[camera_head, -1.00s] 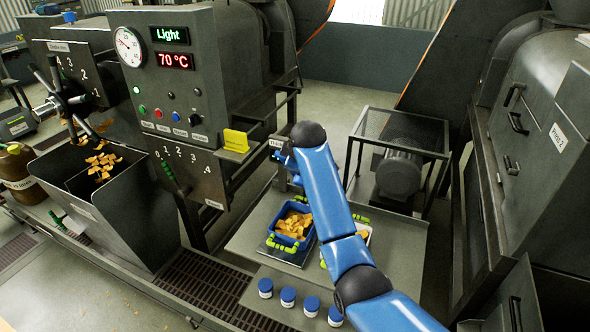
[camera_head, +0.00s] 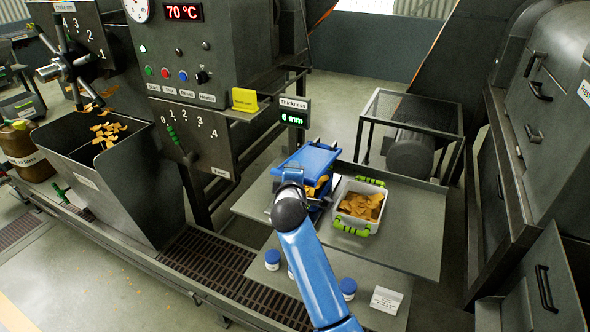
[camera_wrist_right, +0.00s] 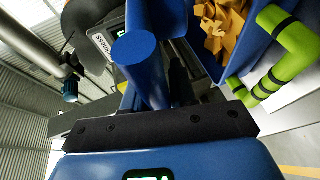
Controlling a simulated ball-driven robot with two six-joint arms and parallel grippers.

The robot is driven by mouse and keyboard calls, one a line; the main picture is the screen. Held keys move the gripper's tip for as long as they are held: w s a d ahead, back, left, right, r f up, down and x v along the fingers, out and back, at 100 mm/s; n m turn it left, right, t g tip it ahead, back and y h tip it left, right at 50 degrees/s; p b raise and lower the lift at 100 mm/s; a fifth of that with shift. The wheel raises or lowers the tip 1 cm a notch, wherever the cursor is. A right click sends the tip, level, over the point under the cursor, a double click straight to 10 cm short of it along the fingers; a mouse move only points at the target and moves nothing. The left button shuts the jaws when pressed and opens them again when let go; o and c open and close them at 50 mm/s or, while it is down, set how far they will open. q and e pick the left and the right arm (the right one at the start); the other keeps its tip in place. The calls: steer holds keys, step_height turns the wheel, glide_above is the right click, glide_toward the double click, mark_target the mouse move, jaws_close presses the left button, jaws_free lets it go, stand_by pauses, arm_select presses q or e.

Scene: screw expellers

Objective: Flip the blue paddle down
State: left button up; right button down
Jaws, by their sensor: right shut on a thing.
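A flat blue panel (camera_head: 316,156), which looks like the blue paddle, sits tilted below the thickness gauge (camera_head: 293,111), which reads 6 mm. It partly covers the blue bin of chips (camera_head: 319,196) from this angle. In the wrist view a round blue bar (camera_wrist_right: 140,62), seemingly the paddle's handle, runs down into my right gripper (camera_wrist_right: 178,88). The right gripper is shut on it; my wrist hides the contact in the head view. The blue bin's wall and chips show at the wrist view's upper right. My left gripper is out of view.
A white bin of chips (camera_head: 361,205) with green handles stands just right of the blue bin. Blue-capped jars (camera_head: 272,259) line the table's front. A motor in a frame (camera_head: 410,150) stands behind. The steel table (camera_head: 408,250) is clear at right.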

steer(key=shift+a+f, duration=0.1)
steer(key=shift+f, duration=0.5)
steer(key=c, duration=1)
jaws_free()
steer(key=b+v, duration=0.1)
steer(key=v, duration=0.9)
steer(key=shift+s+r, duration=0.1)
steer(key=shift+s, duration=0.3)
